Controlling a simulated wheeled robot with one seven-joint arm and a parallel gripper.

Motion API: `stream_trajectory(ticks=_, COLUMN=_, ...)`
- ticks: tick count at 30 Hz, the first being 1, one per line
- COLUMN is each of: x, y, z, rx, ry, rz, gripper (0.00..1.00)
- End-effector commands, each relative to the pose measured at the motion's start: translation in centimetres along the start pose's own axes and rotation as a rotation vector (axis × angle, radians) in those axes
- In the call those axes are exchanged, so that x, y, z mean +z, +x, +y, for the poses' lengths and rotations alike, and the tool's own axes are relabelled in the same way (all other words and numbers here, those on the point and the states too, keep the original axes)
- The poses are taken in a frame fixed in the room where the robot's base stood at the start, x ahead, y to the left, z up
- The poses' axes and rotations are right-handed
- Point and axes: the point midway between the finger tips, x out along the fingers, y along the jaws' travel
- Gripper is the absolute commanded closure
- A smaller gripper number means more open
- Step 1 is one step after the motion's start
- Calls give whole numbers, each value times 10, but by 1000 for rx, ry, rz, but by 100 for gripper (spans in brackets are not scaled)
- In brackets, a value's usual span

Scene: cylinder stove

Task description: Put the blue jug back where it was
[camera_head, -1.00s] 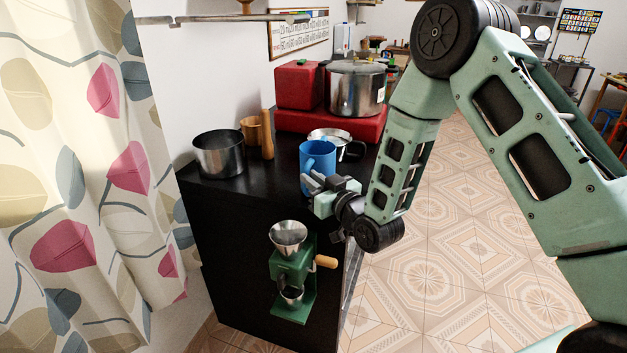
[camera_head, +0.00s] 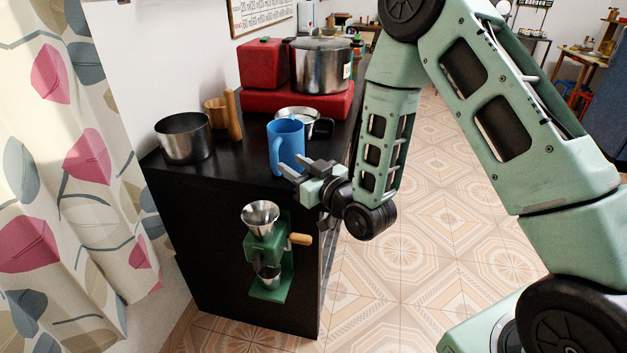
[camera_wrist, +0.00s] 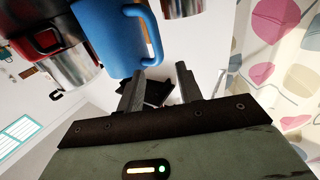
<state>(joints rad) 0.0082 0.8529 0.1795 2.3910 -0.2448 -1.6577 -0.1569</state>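The blue jug (camera_head: 291,148) stands upright on the black cabinet top (camera_head: 225,178), near its front right edge. Its handle faces left in the head view. My gripper (camera_head: 292,168) is just in front of the jug's lower part, with its two fingers apart. In the wrist view the jug (camera_wrist: 110,35) fills the upper left, and its handle hangs just beyond my left finger. The fingers of my gripper (camera_wrist: 160,82) are spread with no jug part between them. Whether a finger touches the jug is unclear.
A grey metal pot (camera_head: 184,140) and wooden items (camera_head: 234,115) stand left of the jug. A metal pan (camera_head: 297,116) is close behind it. A red stove (camera_head: 310,104) carries a large pot (camera_head: 321,68). A green grinder (camera_head: 267,250) is on the cabinet front.

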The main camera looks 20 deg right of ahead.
Motion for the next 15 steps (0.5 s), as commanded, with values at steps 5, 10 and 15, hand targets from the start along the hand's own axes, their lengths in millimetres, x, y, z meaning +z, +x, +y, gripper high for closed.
stream_trajectory(ticks=5, x=3, y=-43, z=0, rx=1, ry=-1, rz=-4, gripper=64)
stream_trajectory(ticks=10, x=-4, y=-60, z=0, rx=0, ry=0, rz=-5, gripper=64)
stream_trajectory(ticks=15, x=-2, y=-68, z=0, rx=0, ry=0, rz=-2, gripper=64)
